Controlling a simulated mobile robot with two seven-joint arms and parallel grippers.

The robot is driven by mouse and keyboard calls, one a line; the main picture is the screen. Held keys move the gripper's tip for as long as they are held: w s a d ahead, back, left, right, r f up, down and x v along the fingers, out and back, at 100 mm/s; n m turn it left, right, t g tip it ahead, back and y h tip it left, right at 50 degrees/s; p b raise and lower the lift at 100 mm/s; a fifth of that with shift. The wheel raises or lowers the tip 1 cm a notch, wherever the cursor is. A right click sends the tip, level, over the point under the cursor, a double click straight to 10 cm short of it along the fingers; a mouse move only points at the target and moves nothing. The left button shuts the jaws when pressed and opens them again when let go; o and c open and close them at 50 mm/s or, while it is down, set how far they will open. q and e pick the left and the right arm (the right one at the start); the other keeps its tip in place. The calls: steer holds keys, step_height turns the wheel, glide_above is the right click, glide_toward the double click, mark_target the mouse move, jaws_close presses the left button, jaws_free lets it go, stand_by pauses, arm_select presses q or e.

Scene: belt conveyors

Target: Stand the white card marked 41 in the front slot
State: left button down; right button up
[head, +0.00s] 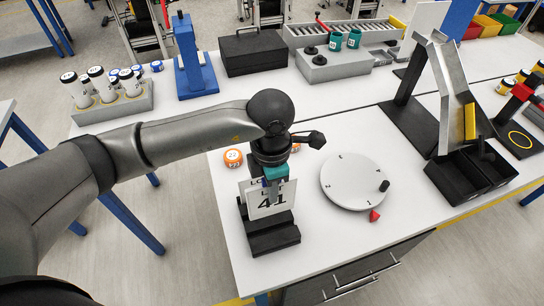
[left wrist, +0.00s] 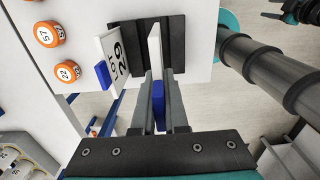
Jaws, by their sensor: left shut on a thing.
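The white card marked 41 (head: 272,203) is held upright by my left gripper (head: 273,180), at the black slotted stand (head: 272,243) near the table's front left corner. In the left wrist view the card (left wrist: 154,45) shows almost edge-on, with a blue tab (left wrist: 159,105) between the fingers of my left gripper (left wrist: 160,85). The stand (left wrist: 176,35) is beneath it. A second white card, marked 29 (left wrist: 113,55), stands behind it at the stand's back part. I cannot tell whether the held card's lower edge is inside the front slot.
Orange discs (head: 233,158) lie behind the stand. A round numbered white plate (head: 350,183) with a black knob is to the right, with a red wedge (head: 374,215) at its edge. Black bins (head: 470,175) and a metal chute (head: 440,85) stand farther right.

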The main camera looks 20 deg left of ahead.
arm_select(q)
steer(key=shift+s+d+f+b, duration=0.1)
steer(key=shift+s+f+b, duration=0.15)
steer(key=shift+f, duration=0.6)
steer(key=shift+s+d+f+b, duration=0.1)
steer(key=shift+s+f+b, duration=0.15)
steer(key=shift+f, duration=0.6)
steer(key=shift+s+f+b, duration=0.2)
steer(key=shift+s+f, duration=0.05)
steer(key=shift+f, duration=0.6)
steer(key=shift+f+b, duration=1.6)
steer(key=shift+b, duration=0.1)
steer(key=c, duration=0.9)
jaws_free()
steer(key=shift+o, duration=0.2)
steer(key=shift+r, duration=0.15)
step_height(320, 180, up, 15)
glide_above(271, 208)
steer(key=shift+s+d+b, duration=0.2)
steer(key=shift+s+b, duration=0.1)
steer(key=shift+s, duration=0.15)
